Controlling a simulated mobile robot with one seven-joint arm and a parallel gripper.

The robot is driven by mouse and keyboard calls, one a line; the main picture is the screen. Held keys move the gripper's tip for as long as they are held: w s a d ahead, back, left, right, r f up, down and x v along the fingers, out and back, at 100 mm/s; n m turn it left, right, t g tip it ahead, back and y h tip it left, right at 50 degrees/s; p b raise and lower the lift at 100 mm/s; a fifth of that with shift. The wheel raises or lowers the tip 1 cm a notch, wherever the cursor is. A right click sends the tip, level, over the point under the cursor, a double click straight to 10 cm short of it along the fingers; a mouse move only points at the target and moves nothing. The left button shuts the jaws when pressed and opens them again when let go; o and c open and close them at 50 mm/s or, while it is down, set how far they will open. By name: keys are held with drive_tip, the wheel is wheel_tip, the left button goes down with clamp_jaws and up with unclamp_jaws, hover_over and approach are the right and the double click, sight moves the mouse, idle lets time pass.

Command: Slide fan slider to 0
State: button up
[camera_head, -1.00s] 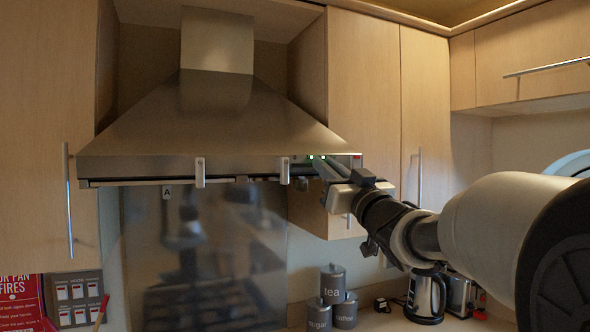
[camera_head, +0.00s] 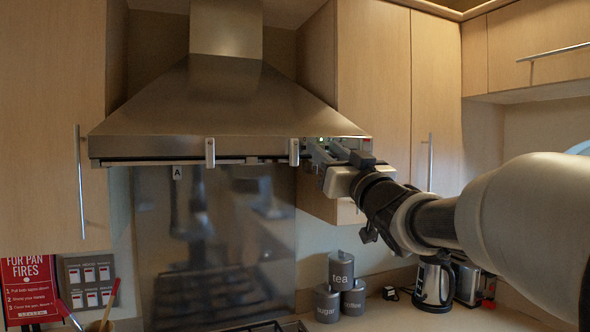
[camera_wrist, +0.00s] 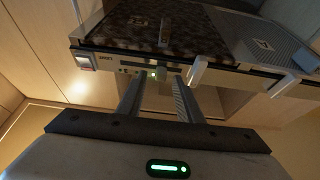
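The range hood (camera_head: 230,115) hangs on the wall between cupboards, with its control strip at the right end of the front edge. In the head view my gripper (camera_head: 316,152) is at the hood's front edge and covers part of the strip.
Two pale clips hang on the hood edge, the nearer one (camera_head: 294,152) just left of my gripper. Cupboard doors (camera_head: 372,95) stand close behind my arm. Canisters (camera_head: 341,270) and a kettle (camera_head: 433,284) are on the counter below.

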drive_tip(key=b+v, duration=0.3)
drive_tip(key=v, duration=1.3)
drive_tip(key=shift+s, duration=0.3)
drive_tip(key=shift+d+f, duration=0.1)
